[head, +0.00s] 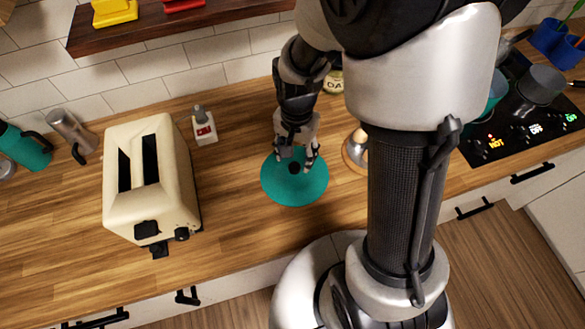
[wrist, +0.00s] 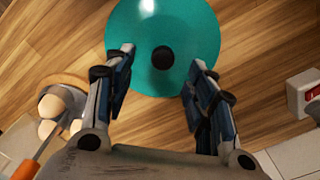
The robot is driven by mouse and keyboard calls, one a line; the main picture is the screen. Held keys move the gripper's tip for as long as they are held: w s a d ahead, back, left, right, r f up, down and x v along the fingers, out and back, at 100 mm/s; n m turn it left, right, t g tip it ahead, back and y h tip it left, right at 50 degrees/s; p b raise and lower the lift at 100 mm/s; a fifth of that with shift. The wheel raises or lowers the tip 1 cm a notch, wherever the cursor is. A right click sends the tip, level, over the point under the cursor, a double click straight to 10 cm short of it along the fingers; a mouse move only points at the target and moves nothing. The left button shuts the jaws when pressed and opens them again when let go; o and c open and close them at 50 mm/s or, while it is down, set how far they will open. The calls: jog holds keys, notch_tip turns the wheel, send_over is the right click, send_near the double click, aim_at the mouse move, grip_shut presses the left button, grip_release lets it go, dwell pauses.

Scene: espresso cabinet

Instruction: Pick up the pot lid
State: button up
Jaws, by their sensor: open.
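The pot lid (head: 295,185) is a round teal disc with a small black knob at its centre, lying on the wooden counter in the head view. It also shows in the wrist view (wrist: 190,25), with the black knob (wrist: 163,57) ahead of and between my fingers. My gripper (head: 298,160) is over the back part of the lid, fingers pointing down and apart. In the wrist view my gripper (wrist: 163,75) is open with nothing between its fingers. Whether the fingertips touch the lid cannot be told.
A cream toaster (head: 178,180) stands left of the lid, with a small white and red item (head: 204,128) behind it. A round wooden-based holder (head: 352,155) sits close to the lid's right. A black cooktop (head: 520,125) is at far right. Counter in front of the lid is clear.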

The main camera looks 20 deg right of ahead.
aim_at(295, 166)
jog(key=f, duration=0.2)
jog(key=f+b, duration=0.1)
jog(key=f, duration=0.2)
jog(key=f+b, duration=0.1)
jog(key=f, duration=0.2)
jog(key=shift+w, duration=0.35)
jog(key=shift+r, duration=0.1)
jog(key=shift+c, duration=0.6)
grip_shut()
